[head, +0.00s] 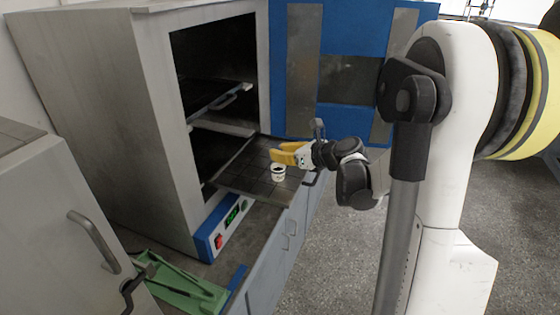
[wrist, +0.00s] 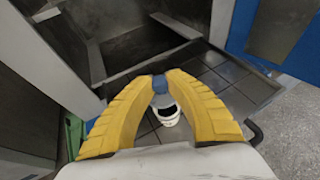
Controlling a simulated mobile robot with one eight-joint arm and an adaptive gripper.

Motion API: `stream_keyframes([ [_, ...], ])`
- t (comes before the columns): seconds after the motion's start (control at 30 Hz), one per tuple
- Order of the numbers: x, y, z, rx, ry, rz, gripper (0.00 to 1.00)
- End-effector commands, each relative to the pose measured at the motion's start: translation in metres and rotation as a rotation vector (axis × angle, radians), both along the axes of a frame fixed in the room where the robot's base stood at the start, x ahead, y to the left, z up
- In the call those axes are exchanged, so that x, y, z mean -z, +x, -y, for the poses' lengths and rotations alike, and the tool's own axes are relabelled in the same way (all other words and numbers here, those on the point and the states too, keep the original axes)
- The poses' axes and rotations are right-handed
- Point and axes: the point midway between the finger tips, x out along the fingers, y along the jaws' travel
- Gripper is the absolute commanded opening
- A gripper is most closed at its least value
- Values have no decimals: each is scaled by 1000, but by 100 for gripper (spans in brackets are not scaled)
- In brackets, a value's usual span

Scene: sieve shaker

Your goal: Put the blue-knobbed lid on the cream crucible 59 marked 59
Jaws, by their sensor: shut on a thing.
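My gripper (head: 276,155), with yellow fingers, is over the pulled-out shelf of the oven. In the wrist view its fingertips (wrist: 160,80) are closed on the blue knob (wrist: 159,85) of the lid. The lid's plate is mostly hidden below the knob and fingers. The cream crucible (head: 278,173) stands upright on the dark tiled shelf, just below the fingertips. It also shows in the wrist view (wrist: 169,117), under and slightly right of the knob. Dark marking shows on its side, too small to read. I cannot tell whether lid and crucible touch.
The oven (head: 110,110) stands open, with its blue door (head: 345,18) swung back behind my gripper. Its pulled-out shelf (head: 240,182) has free room around the crucible. A higher shelf (head: 215,103) is inside. A green rack (head: 175,285) lies on the bench in front.

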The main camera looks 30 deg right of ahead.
Motion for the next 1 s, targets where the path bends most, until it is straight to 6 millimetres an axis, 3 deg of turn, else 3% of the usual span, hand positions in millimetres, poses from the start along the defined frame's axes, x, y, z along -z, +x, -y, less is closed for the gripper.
stream_keyframes([
  [0.03,12,0,0,0,0,0,1],
  [0.13,24,0,0,0,0,0,1],
  [0.73,35,0,0,0,0,0,1],
  [0.77,34,0,0,0,0,0,26],
  [0.8,33,0,0,0,0,0,38],
  [1.0,33,0,0,0,0,0,38],
])
